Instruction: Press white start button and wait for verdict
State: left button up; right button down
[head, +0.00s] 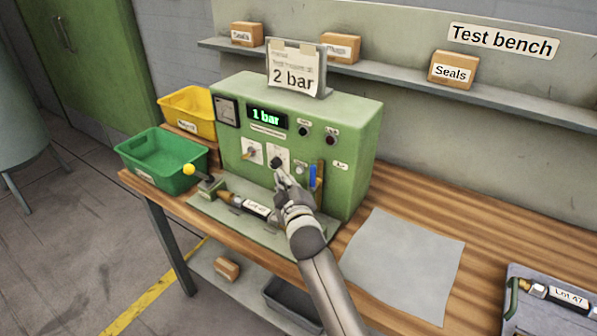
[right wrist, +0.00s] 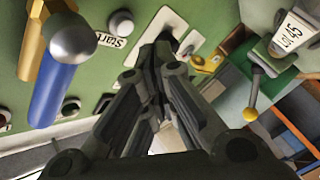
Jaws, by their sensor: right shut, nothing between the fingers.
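The green test machine (head: 355,125) stands on the bench. Its display (head: 267,117) reads "1 bar", and the sign on top (head: 295,72) reads "2 bar". The white start button (head: 300,168) is on the front panel; in the right wrist view it (right wrist: 121,22) sits beside a "Start" label. My right gripper (head: 281,177) is shut and empty, with its fingertips at the black knob (head: 276,162), left of the button. In the right wrist view the fingertips (right wrist: 165,45) overlap the knob; contact is unclear. Two small lamps (head: 303,131) look dark. My left gripper is out of view.
A blue handle (head: 312,177) is close right of the button. Green (head: 140,150) and yellow (head: 180,103) bins stand left. A grey mat (head: 405,260) lies bare on the right.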

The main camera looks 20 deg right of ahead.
jog(key=shift+s+a, duration=1.15)
jog(key=shift+a, duration=0.3)
